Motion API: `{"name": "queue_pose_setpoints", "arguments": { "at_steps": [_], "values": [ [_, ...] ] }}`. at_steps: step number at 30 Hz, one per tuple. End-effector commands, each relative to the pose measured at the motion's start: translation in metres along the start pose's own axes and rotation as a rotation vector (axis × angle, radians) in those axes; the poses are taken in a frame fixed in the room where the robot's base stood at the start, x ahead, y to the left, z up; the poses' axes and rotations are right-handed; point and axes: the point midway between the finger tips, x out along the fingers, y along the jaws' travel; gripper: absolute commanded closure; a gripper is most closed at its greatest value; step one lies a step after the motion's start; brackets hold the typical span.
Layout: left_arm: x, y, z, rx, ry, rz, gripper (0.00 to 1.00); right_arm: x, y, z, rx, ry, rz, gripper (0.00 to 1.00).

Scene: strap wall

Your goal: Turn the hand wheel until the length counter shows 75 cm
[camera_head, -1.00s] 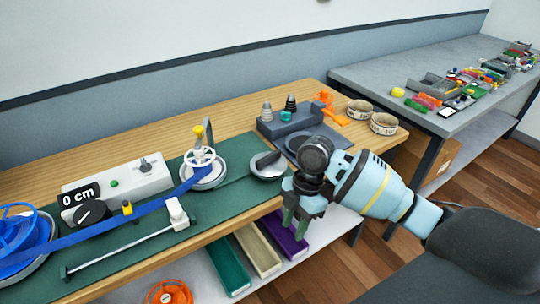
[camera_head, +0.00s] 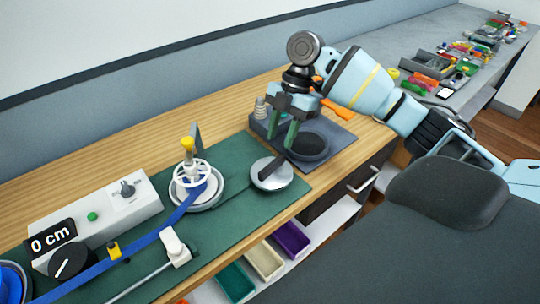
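The white hand wheel (camera_head: 190,174) with a yellow knob stands on a round grey base on the green mat. The blue strap (camera_head: 165,235) runs from it down to the left. The length counter (camera_head: 52,238) reads 0 cm on the white box at the left. My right gripper (camera_head: 281,142) points down above the far right of the mat, near a round grey disc with a dark handle (camera_head: 270,174). Its two green-tipped fingers are apart with nothing seen between them. My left gripper is not in view.
A dark grey tray (camera_head: 337,139) with a round black pad lies behind my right gripper. Several coloured bins (camera_head: 265,261) sit on the shelf below the bench edge. A grey table (camera_head: 425,72) with many small parts stands at the back right.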

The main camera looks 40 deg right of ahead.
Motion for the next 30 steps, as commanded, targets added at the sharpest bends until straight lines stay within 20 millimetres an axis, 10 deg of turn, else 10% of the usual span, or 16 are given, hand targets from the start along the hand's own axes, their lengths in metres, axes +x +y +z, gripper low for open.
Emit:
{"name": "queue_pose_setpoints", "arguments": {
  "at_steps": [16, 30],
  "values": [
    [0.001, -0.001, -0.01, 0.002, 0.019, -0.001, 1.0, 0.068, 0.0, 0.0, 0.001, 0.0, -0.001, 0.64],
    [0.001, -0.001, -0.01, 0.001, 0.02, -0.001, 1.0, 0.077, -0.001, 0.0, 0.001, 0.0, -0.001, 0.7]
  ]
}}
